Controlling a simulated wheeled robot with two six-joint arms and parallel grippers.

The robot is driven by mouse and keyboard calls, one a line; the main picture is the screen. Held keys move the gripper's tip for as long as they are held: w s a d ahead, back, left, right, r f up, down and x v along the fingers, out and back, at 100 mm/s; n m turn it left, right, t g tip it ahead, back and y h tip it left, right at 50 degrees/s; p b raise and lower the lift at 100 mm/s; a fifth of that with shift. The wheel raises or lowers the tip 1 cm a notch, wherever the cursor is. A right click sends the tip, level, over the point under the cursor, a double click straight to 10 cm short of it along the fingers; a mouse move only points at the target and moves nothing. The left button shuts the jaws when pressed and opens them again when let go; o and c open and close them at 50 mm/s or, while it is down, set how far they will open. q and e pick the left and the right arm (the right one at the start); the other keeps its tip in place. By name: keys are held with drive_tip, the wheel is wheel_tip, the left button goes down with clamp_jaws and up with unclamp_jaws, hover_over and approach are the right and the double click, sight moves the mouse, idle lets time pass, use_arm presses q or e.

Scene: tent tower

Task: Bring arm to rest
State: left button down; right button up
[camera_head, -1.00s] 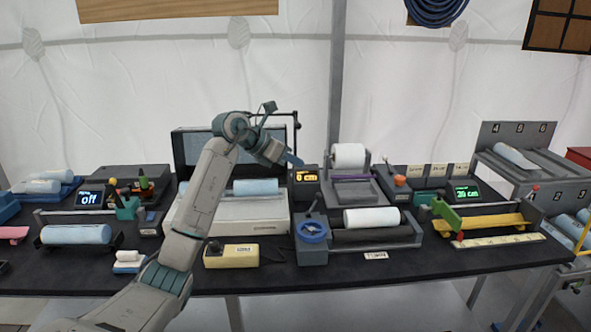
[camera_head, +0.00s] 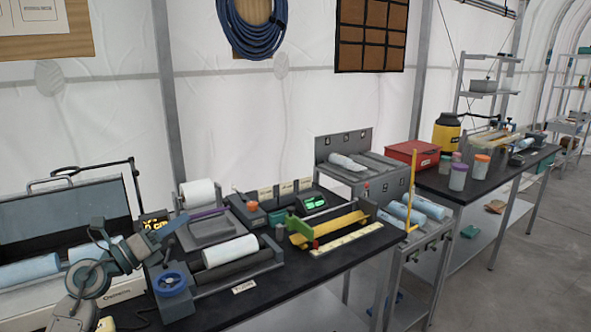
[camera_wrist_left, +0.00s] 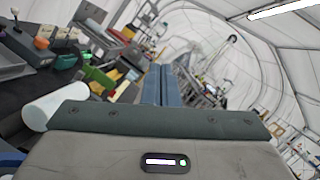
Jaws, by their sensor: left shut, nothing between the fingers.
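My left arm enters the head view at the lower left, its grey links over the table's left end. Its left gripper (camera_head: 172,228) is raised above the bench, with its blue-grey fingers pointing right, near the roller devices. In the left wrist view the two fingers (camera_wrist_left: 165,85) lie side by side, shut and empty. My right arm and gripper do not show.
The black bench (camera_head: 290,287) holds a white roll (camera_head: 230,251) on a roller stand and a yellow tray (camera_head: 328,230). A grey rack (camera_head: 345,145) and a red box (camera_head: 412,152) stand beyond. Open floor (camera_head: 520,270) is at right.

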use_arm(q)
drive_tip(key=s+a+f+n+y, duration=0.5)
drive_tip(key=s+f+n+y, duration=0.5)
drive_tip(key=n, duration=0.7)
drive_tip(key=s+a+f+n+y, duration=0.4)
drive_tip(key=s+f+n+y, duration=0.3)
drive_tip(key=f+n+y, duration=0.65)
drive_tip(key=s+d+f+n+g+h, duration=0.35)
drive_tip(key=s+f+g, duration=0.25)
drive_tip(key=s, duration=0.6)
drive_tip(key=s+d+f+n+g+h, duration=0.3)
drive_tip(key=s+d+f+g+h, duration=0.3)
drive_tip(key=s, duration=0.6)
drive_tip(key=w+a+f+y, duration=0.1)
drive_tip(key=a+f, duration=0.1)
drive_tip(key=f, duration=1.3)
drive_tip(key=a+f, duration=0.2)
drive_tip(key=f, duration=1.2)
drive_tip(key=s+a+f+g, duration=0.1)
drive_tip(key=s+f, duration=1.7)
drive_tip(key=f, duration=0.3)
drive_tip(key=shift+a+g, duration=0.35)
drive_tip(key=shift+g, duration=0.05)
